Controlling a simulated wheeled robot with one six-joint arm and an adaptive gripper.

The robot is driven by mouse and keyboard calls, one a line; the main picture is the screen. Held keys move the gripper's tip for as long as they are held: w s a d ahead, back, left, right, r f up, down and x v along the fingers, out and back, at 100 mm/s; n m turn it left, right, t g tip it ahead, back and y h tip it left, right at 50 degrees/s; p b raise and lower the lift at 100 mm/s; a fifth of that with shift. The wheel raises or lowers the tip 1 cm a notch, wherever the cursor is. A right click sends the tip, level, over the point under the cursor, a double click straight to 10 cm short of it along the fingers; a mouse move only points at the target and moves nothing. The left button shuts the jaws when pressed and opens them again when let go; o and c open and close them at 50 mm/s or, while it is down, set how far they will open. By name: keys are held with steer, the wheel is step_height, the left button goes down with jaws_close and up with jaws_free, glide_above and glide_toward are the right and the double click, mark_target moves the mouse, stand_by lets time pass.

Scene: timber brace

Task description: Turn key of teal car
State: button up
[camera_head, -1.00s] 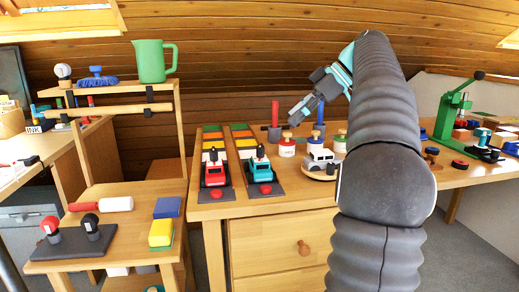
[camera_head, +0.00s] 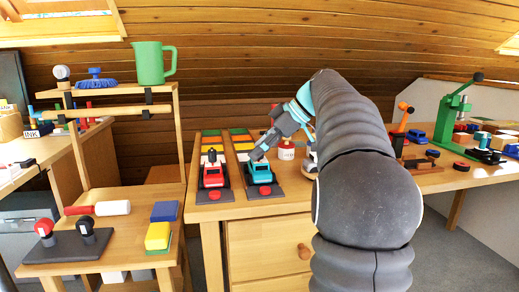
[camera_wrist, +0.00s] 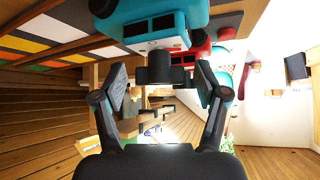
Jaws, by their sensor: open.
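The teal car (camera_head: 259,174) sits on a dark track board with coloured stripes, at the left end of the long workbench. My gripper (camera_head: 257,154) reaches in from the right with its tips just above the car's top. In the wrist view my gripper (camera_wrist: 160,84) is open, with its two fingers spread apart. The teal car (camera_wrist: 150,30) fills the top of that view, and its dark key (camera_wrist: 159,68) sticks out toward the gap between the fingers. No finger clearly touches the key. In the head view the key is hidden by the gripper.
A red car (camera_head: 213,178) stands on a like track board close to the left. A green press (camera_head: 452,115) is far right. A side stand with a green jug (camera_head: 151,62) is left.

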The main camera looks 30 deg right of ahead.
steer(key=c, duration=1.2)
steer(key=shift+o, duration=0.2)
steer(key=shift+f+b, duration=0.1)
steer(key=shift+b, duration=0.2)
steer(key=m+t+h+b, duration=0.2)
steer(key=m, duration=0.1)
steer(key=shift+m+b, duration=0.3)
steer(key=shift+m, duration=0.1)
steer(key=m+h, duration=0.1)
steer(key=m, duration=0.1)
steer(key=m+t+h+b, duration=0.1)
steer(key=m+h, duration=0.1)
steer(key=shift+a+m+t, duration=0.1)
steer(key=shift+m+t, duration=0.2)
steer(key=m+h, duration=0.2)
steer(key=m, duration=0.1)
steer(key=m+h+p, duration=0.1)
steer(key=m+h, duration=0.2)
steer(key=shift+r+p, duration=0.2)
steer(key=shift+p, duration=0.1)
steer(key=m+g+h, duration=0.2)
steer(key=m+h, duration=0.1)
steer(key=m, duration=0.2)
steer(key=shift+f, duration=0.15)
steer(key=shift+m+g+h, duration=0.3)
